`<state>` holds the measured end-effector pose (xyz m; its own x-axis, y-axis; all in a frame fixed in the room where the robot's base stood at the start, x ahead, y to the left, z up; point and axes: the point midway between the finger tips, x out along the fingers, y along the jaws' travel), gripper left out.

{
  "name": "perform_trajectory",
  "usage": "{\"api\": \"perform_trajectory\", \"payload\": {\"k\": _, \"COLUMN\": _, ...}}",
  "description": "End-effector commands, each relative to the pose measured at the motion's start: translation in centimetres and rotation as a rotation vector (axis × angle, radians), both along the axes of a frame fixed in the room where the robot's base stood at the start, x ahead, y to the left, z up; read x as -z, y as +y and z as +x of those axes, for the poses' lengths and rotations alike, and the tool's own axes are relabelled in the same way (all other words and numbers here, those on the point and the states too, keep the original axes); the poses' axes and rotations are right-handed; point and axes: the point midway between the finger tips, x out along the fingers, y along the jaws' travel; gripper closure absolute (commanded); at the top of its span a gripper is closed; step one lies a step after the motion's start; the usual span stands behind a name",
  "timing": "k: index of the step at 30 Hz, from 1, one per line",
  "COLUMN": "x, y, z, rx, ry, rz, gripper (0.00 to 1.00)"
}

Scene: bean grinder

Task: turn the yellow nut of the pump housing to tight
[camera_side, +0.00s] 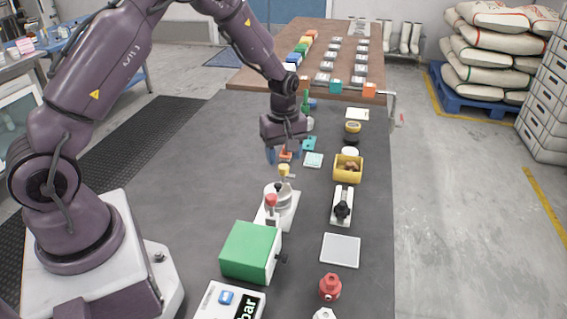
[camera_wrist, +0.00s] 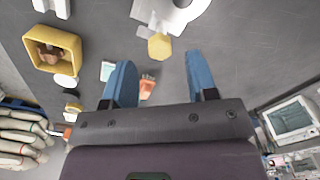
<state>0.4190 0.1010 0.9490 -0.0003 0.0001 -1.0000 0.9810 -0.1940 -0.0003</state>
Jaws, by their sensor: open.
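The yellow nut (camera_side: 284,170) sits at the top of the grey-white pump housing (camera_side: 279,200). In the wrist view the nut (camera_wrist: 160,46) is a yellow hexagon at the edge of the housing (camera_wrist: 181,14), just beyond the fingertips and between their lines. My gripper (camera_side: 286,153) points down over the dark table, on the far side of the nut. In the wrist view its two blue fingers (camera_wrist: 160,72) are spread apart with nothing held. The nut looks clear of both fingers. Its tightness cannot be read.
An orange-red item (camera_wrist: 148,87) lies below, seen between the fingers. A yellow bin (camera_side: 348,170) and a black-knobbed device (camera_side: 342,207) stand to the right. Table left of the housing is clear.

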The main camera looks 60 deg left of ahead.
Motion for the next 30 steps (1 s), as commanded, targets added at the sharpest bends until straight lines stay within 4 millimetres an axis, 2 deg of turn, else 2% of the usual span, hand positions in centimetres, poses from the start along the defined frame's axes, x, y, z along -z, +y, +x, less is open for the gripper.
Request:
{"api": "perform_trajectory", "payload": {"k": 3, "x": 1.8, "y": 0.0, "z": 0.0, "rx": 0.001, "ry": 0.003, "rz": 0.0, "gripper": 0.47}}
{"api": "perform_trajectory", "payload": {"k": 7, "x": 2.9, "y": 0.0, "z": 0.0, "rx": 0.001, "ry": 0.0, "rz": -0.001, "gripper": 0.47}}
{"api": "perform_trajectory", "payload": {"k": 17, "x": 3.2, "y": 0.0, "z": 0.0, "rx": 0.001, "ry": -0.001, "rz": 0.0, "gripper": 0.47}}
{"api": "perform_trajectory", "payload": {"k": 20, "x": 3.2, "y": 0.0, "z": 0.0, "rx": 0.001, "ry": -0.001, "rz": 0.0, "gripper": 0.66}}
{"api": "perform_trajectory", "payload": {"k": 24, "x": 3.2, "y": 0.0, "z": 0.0, "rx": 0.001, "ry": -0.001, "rz": 0.0, "gripper": 0.97}}
{"api": "perform_trajectory", "payload": {"k": 30, "x": 3.2, "y": 0.0, "z": 0.0, "rx": 0.009, "ry": -0.001, "rz": 0.0, "gripper": 0.97}}
